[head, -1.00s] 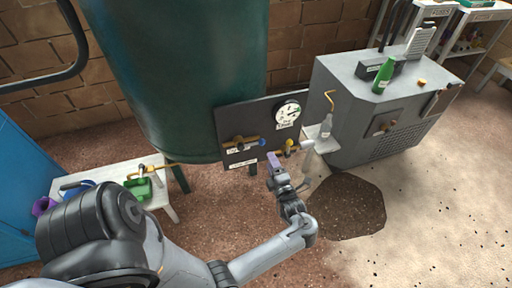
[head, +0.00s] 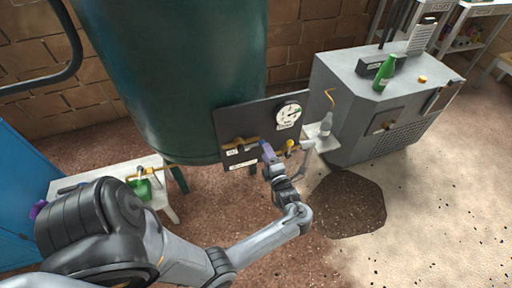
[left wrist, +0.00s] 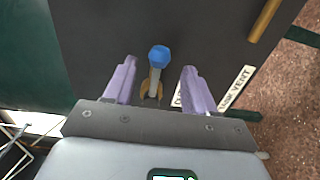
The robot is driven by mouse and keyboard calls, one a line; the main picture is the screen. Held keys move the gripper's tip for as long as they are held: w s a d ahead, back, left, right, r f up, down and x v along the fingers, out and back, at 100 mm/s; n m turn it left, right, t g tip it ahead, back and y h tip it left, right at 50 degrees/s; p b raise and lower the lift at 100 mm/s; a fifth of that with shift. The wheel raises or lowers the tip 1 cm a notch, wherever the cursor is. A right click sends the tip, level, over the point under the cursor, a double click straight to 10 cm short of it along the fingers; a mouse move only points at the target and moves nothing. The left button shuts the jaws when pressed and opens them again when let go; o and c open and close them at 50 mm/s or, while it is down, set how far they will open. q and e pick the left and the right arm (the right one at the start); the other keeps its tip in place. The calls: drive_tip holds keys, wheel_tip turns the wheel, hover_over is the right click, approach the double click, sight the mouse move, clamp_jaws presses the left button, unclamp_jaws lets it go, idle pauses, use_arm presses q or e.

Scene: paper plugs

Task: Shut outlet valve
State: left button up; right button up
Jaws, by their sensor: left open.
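The dark panel (head: 285,140) below the green tank carries brass valves and a round gauge. One valve has a blue-tipped lever (left wrist: 158,58), seen between my fingers in the left wrist view. My left gripper (head: 266,150) is open at the panel, and its purple fingers (left wrist: 160,85) lie either side of the lever, apart from it. Whether the tips reach its depth I cannot tell. In the head view the gripper largely hides the blue tip. Two white labels are near; one reads tank vent (left wrist: 237,87).
A grey machine (head: 365,110) with a green bottle (head: 384,74) stands right of the panel. A clear bottle (head: 325,125) is on a small shelf. A white bench (head: 150,178) with a green container stands left. A dark patch covers the floor in front.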

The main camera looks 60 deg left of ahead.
sight(253, 146)
use_arm(q)
drive_tip(key=shift+a, duration=0.1)
drive_tip(key=shift+w+a+b, duration=0.2)
drive_tip(key=shift+a+b, duration=0.45)
drive_tip(key=shift+a, duration=1.35)
drive_tip(key=c, duration=0.7)
drive_tip(key=shift+c, duration=0.2)
